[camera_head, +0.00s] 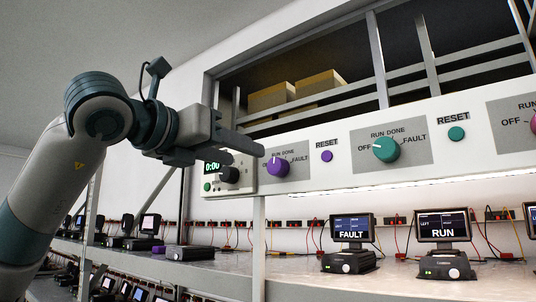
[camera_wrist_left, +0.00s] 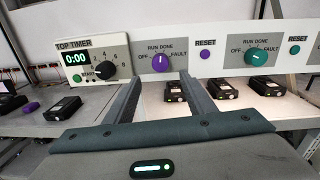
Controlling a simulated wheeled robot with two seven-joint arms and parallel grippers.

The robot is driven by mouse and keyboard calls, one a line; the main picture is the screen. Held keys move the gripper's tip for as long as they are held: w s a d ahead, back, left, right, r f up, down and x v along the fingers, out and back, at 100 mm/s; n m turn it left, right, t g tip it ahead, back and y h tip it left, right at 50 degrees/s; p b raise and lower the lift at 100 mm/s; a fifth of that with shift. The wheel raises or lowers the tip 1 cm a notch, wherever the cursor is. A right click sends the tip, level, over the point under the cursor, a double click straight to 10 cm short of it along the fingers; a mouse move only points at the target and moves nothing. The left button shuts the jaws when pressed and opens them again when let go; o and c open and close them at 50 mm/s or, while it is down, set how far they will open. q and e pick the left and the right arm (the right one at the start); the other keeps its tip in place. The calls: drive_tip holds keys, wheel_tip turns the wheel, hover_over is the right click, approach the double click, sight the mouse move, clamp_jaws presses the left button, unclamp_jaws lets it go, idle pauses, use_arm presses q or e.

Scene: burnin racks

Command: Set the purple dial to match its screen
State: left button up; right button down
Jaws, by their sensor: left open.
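The purple dial (camera_head: 278,167) is on the white panel, with OFF, RUN, DONE and FAULT marked around it. In the left wrist view the dial (camera_wrist_left: 160,63) has its pale pointer roughly upright, near RUN. My left gripper (camera_head: 245,155) is open in front of the panel, just left of the dial in the head view. In the left wrist view its two fingers (camera_wrist_left: 160,82) reach toward the dial, which shows between and beyond the tips, with no visible contact. I cannot tell which screen belongs to the dial. My right gripper is not in view.
A timer (camera_wrist_left: 90,62) reading 0:00 with a black knob is left of the dial. A purple button (camera_head: 327,156) and a teal dial (camera_head: 386,149) are to its right. Below, one screen (camera_head: 352,228) reads FAULT and another (camera_head: 443,224) reads RUN.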

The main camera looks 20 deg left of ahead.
sight(274, 165)
use_arm(q)
drive_tip(key=p+x, duration=0.4)
drive_tip(key=x, duration=0.4)
drive_tip(key=shift+w+r, duration=0.1)
drive_tip(key=shift+w, duration=0.25)
drive_tip(key=shift+p+x, duration=0.45)
drive_tip(key=shift+x, duration=0.4)
drive_tip(key=c, duration=1)
